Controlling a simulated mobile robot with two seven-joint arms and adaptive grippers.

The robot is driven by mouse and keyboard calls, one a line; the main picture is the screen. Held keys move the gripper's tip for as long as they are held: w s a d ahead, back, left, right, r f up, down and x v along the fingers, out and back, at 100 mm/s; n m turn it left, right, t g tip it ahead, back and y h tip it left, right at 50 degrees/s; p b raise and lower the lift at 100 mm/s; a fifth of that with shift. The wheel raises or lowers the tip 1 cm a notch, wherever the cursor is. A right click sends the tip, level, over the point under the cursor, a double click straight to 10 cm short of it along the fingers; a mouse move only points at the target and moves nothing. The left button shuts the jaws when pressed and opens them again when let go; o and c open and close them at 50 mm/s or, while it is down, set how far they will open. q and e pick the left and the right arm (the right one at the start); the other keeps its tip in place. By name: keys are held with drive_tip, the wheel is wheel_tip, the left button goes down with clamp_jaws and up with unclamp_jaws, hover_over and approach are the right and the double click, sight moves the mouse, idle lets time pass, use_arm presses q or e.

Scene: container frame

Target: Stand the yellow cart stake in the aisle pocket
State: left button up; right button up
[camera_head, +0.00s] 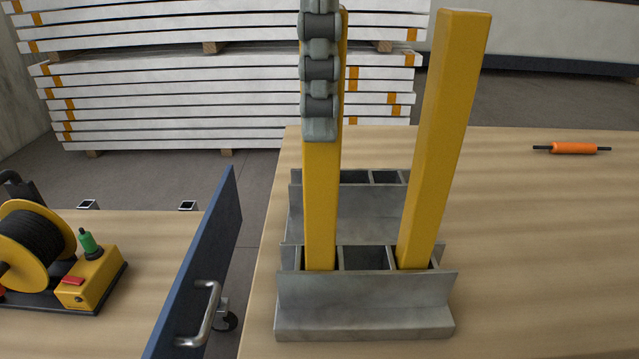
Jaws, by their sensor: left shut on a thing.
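A yellow stake (321,205) stands nearly upright in the left pocket of the front row of a grey metal holder (365,310). Its lower end is hidden behind the holder's front wall, so I cannot tell how deep it sits. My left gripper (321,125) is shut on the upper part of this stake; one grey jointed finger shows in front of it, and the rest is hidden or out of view. A second yellow stake (440,150) stands in the right front pocket, leaning right in the picture. The middle front pocket (366,258) between them is empty. My right gripper is not in view.
The holder stands on a wooden deck (550,250) with free room to its right. An orange roller-like tool (574,148) lies there. A blue panel with a handle (205,275) stands left of the holder. A yellow cable reel (30,240) is farther left. White stacked boards (180,110) are behind.

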use_arm(q)
clamp_jaws()
idle(0.3)
